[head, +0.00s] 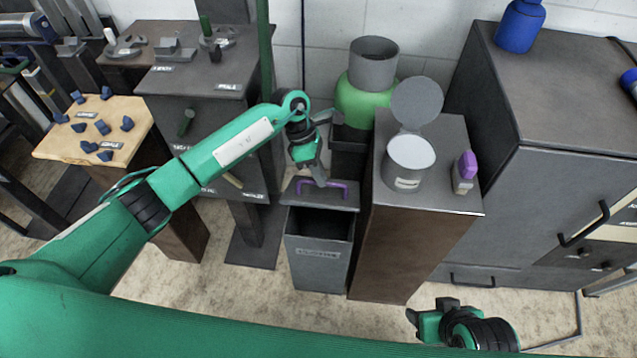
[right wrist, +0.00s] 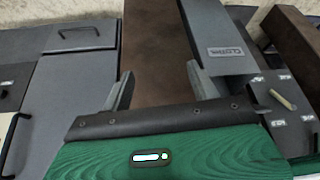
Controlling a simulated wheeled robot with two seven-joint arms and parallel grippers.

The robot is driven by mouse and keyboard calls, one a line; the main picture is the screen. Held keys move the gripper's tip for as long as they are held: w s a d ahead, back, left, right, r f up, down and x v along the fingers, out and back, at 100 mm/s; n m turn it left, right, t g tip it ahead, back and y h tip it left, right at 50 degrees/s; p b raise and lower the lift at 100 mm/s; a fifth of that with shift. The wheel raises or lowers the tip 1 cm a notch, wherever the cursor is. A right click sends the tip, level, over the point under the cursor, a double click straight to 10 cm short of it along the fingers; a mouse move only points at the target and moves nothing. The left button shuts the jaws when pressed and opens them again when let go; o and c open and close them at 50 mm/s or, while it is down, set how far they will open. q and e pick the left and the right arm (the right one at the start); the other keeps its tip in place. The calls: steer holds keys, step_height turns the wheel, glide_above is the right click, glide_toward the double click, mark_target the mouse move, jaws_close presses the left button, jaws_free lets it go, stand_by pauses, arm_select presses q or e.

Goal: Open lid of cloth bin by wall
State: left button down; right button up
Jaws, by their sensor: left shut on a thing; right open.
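The cloth bin (head: 318,262) is a tall grey box with a label on its front, standing on the floor near the wall. Its lid (head: 299,196) has a purple handle (head: 340,185) and is raised at the back; the dark opening shows in front of it. My left gripper (head: 320,180) is at the handle and shut on it, its fingertips partly covering it. My right gripper (head: 433,312) is low at the front right, apart from the bin. In the right wrist view my right gripper (right wrist: 160,88) is open and empty, and a grey labelled bin (right wrist: 212,28) shows beyond it.
A brown-sided cabinet (head: 410,250) stands right beside the bin, carrying a grey can (head: 408,165) with its lid up and a purple-topped bottle (head: 464,172). A green container (head: 362,103) stands behind. A grey workstand (head: 205,80) is at left; a large drawer cabinet (head: 560,120) is at right.

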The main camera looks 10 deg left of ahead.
steer(key=shift+w+a+f, duration=0.15)
steer(key=shift+w+a, duration=0.1)
steer(key=shift+a, duration=0.05)
steer(key=shift+c, duration=0.4)
